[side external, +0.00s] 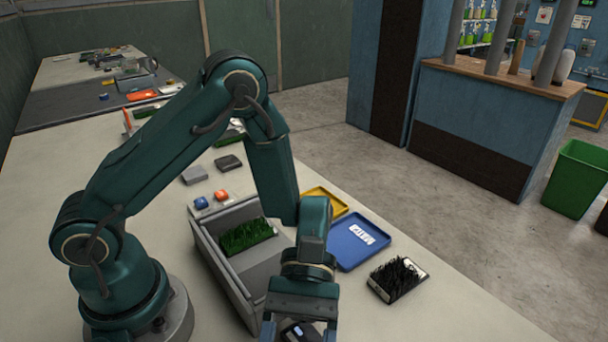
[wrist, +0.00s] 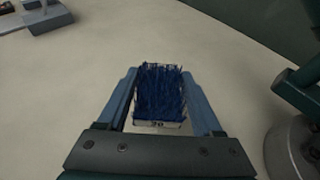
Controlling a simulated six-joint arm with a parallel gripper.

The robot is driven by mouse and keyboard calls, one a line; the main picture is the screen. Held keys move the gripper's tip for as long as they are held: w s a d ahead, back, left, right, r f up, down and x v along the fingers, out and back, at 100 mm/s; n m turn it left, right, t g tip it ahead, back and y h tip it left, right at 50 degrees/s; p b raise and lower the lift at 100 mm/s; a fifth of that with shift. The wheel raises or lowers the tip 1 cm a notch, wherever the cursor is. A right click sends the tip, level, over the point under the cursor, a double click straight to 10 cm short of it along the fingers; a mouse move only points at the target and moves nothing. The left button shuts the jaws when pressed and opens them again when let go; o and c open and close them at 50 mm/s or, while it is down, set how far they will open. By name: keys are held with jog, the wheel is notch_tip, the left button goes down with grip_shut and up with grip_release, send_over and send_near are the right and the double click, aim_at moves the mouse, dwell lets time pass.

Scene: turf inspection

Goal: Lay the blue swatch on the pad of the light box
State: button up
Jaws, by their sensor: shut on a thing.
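In the wrist view, the blue swatch (wrist: 160,92) is a block of dark blue bristly turf on a pale base with a small mark on its front edge. My gripper (wrist: 158,76) is shut on it, with one finger on each side. In the side view, my gripper (side external: 300,328) is low at the bottom edge, and the swatch is mostly hidden there. A grey open-topped box (side external: 213,254), which may be the light box, stands just left of my gripper. A green turf swatch (side external: 246,235) lies inside it.
A blue tray (side external: 345,256) with a white label and a yellow tray (side external: 330,203) lie behind my gripper. A black bristly swatch (side external: 398,279) lies to the right. Small blue (side external: 201,203) and orange (side external: 221,195) pieces sit behind the box. The table's front right is clear.

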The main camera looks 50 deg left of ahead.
jog(key=shift+s+d+f, duration=0.3)
jog(key=shift+d+f, duration=0.1)
jog(key=shift+f, duration=1.9)
jog(key=shift+f, duration=0.1)
jog(key=o, duration=1.4)
jog(key=shift+o, duration=0.2)
